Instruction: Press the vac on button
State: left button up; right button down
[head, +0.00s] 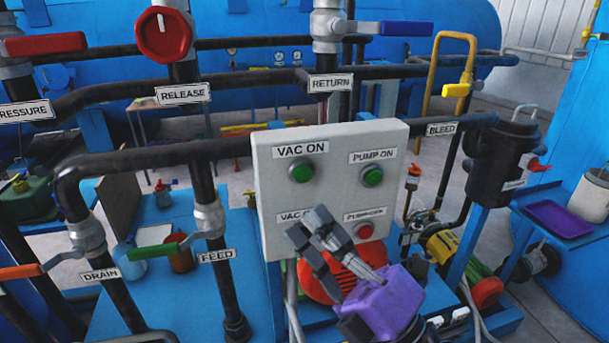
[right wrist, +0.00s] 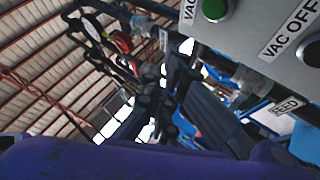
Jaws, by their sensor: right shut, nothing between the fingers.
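The VAC ON button (head: 302,172) is green and sits at the upper left of a light grey control box (head: 330,150), under its label. In the right wrist view a green button (right wrist: 214,9) shows at the top edge beside a cut-off VAC label. My right gripper (head: 308,226) is shut and empty. In the head view it appears below the VAC ON button and covers part of the lower-left label and the button there. Its dark fingers (right wrist: 182,75) also show in the right wrist view, left of the box. Contact with the box cannot be told. My left gripper is not in view.
A green PUMP ON button (head: 372,176) and a red button (head: 364,231) are on the box's right side. Black pipes (head: 150,155) with valves run left and behind. A black pot (head: 497,165) hangs at right.

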aim_at(303, 174)
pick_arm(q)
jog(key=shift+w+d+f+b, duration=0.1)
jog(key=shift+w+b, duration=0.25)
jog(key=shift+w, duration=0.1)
pick_arm(e)
jog(key=w+a, duration=0.2)
jog(key=w, duration=0.5)
jog(key=shift+w+a, duration=0.15)
jog(key=shift+w, duration=0.05)
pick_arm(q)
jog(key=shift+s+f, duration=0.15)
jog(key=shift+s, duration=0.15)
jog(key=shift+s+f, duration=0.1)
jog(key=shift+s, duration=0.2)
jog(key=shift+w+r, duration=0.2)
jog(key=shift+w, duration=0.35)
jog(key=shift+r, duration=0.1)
pick_arm(e)
jog(key=shift+w+a, duration=0.15)
jog(key=shift+w, duration=0.25)
